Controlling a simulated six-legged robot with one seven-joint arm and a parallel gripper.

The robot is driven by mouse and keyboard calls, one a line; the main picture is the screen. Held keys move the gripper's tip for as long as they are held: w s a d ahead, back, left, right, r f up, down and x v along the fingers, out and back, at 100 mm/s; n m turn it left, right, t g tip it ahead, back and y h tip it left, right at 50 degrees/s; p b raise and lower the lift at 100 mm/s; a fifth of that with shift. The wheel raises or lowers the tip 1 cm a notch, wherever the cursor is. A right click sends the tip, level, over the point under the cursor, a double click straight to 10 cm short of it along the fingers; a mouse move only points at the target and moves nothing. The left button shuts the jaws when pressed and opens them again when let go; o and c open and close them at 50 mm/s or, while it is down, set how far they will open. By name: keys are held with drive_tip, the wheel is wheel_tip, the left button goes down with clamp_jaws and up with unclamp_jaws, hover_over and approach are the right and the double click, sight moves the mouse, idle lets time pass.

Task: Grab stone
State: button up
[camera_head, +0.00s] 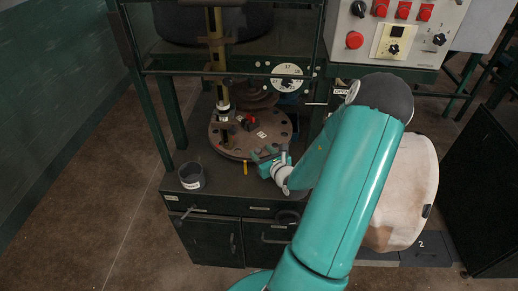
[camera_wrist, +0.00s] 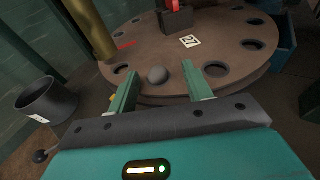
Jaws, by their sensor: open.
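My gripper (camera_head: 268,153) is open at the plate's near right edge in the head view. In the wrist view its two fingers reach toward the plate, and the stone appears in the gap between their tips. I cannot tell whether the fingers are level with the stone. In the head view I cannot make out the stone near the fingers.
A dark cup (camera_head: 191,177) stands on the bench at left; it also shows in the wrist view (camera_wrist: 46,101).

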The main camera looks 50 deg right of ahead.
drive_tip(key=shift+f, duration=0.2)
drive_tip(key=shift+c, duration=0.4)
drive_tip(key=shift+s+a+f, duration=0.1)
drive_tip(key=shift+s, duration=0.05)
drive_tip(key=c, duration=1)
drive_tip(key=shift+o, duration=0.2)
